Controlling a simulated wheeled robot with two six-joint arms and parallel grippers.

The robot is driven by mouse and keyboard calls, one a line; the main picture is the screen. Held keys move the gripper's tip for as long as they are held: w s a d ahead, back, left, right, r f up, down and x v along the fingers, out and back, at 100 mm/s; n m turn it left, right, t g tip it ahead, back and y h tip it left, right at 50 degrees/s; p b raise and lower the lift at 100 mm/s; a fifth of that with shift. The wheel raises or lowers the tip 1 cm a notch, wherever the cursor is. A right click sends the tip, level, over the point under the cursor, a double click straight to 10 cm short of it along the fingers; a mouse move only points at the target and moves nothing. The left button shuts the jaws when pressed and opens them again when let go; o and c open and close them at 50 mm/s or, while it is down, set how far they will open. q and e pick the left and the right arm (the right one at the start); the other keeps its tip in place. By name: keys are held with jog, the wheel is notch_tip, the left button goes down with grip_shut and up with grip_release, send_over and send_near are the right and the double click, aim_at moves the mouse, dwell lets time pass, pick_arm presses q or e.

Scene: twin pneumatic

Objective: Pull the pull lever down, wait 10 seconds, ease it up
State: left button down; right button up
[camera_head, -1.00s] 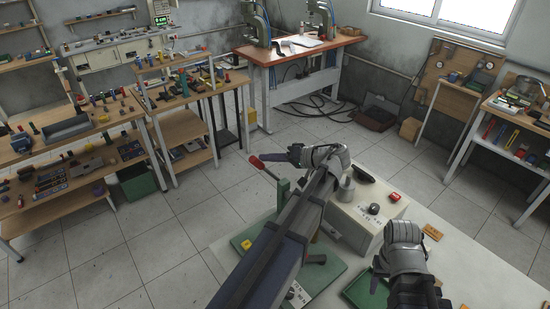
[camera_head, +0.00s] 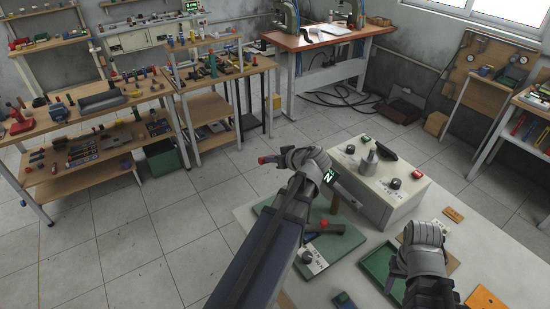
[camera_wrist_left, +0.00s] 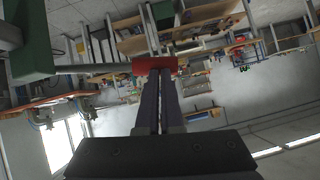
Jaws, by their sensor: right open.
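The pull lever's red handle (camera_head: 265,160) shows at my left fingertips in the head view. In the left wrist view the handle (camera_wrist_left: 155,65) lies crosswise at the fingertips, on a metal rod running to a green post (camera_wrist_left: 30,45). My left arm hides much of the lever's mount. My right gripper (camera_head: 424,234) is open and empty above the table's right part.
A pale control box (camera_head: 375,192) with knobs stands beside the left gripper. A green tray (camera_head: 377,268) lies near my right gripper. The floor left of the table is clear.

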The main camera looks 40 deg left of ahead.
pick_arm(q)
jog(key=shift+s+a+f+b, duration=0.15)
jog(key=shift+a+f+b, duration=0.05)
jog(key=shift+f+b, duration=0.25)
jog(key=shift+s+a+f+b, duration=0.1)
jog(key=shift+a+f+b, duration=0.1)
jog(key=shift+f+b, duration=0.25)
jog(key=shift+f, duration=0.15)
